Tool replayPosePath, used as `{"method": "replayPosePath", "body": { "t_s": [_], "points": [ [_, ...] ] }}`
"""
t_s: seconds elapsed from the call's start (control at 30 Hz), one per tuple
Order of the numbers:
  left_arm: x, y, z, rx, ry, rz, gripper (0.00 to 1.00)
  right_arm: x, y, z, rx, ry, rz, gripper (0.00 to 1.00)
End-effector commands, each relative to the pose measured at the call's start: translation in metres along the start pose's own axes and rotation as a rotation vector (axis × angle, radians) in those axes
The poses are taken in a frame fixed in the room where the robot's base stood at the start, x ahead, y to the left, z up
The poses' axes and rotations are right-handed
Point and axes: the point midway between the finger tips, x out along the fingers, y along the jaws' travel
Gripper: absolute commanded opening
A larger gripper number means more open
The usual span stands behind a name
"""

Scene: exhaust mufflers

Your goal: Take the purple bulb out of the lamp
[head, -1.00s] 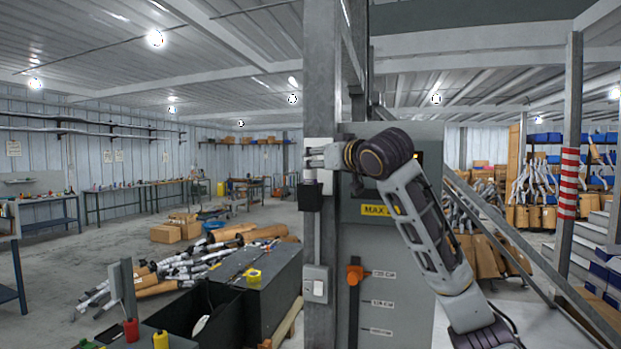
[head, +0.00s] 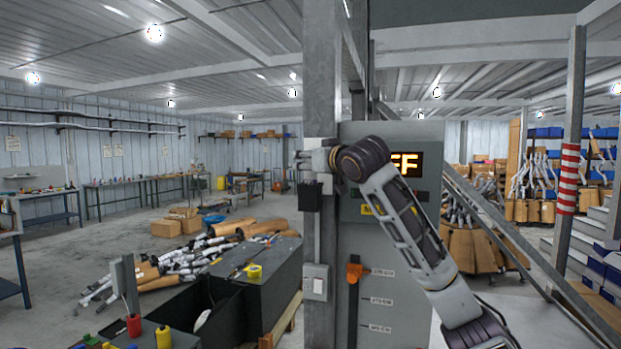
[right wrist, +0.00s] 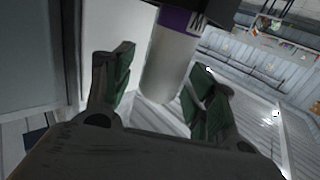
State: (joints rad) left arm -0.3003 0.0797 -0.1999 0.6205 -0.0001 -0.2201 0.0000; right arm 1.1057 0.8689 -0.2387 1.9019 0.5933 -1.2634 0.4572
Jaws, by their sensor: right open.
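In the right wrist view, a white cylindrical bulb with a purple band (right wrist: 172,58) stands between my right gripper's fingers. Its purple-banded end meets a black socket (right wrist: 205,10) at the top of that view. My right gripper (right wrist: 165,85) is open, with a green-padded finger on each side of the bulb, and I see no clear grip on it. In the head view my right gripper (head: 301,160) is at the grey post, just above a small black box (head: 310,197). The gripper mostly hides the bulb there. My left gripper is not in view.
A grey steel post (head: 322,235) and a grey cabinet (head: 400,285) with a lit display (head: 406,164) stand close to my right arm. A switch box (head: 315,284) and an orange handle (head: 354,272) sit lower. A dark open bin (head: 262,300) stands at lower left.

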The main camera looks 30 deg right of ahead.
Motion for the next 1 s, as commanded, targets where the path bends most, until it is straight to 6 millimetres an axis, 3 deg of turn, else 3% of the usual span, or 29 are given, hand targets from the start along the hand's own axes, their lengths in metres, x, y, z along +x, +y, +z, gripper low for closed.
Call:
{"method": "replayPosePath", "body": {
  "t_s": [0.13,0.5,1.0],
  "points": [
    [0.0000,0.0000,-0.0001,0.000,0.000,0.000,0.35,-0.0002,0.0001,-0.0001,0.000,0.000,0.000,0.54],
    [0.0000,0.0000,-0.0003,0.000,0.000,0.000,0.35,-0.0003,0.0002,-0.0002,0.000,0.000,0.000,0.07],
    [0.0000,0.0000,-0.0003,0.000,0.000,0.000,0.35,-0.0003,0.0002,-0.0052,0.001,0.001,0.000,0.06]
  ]
}}
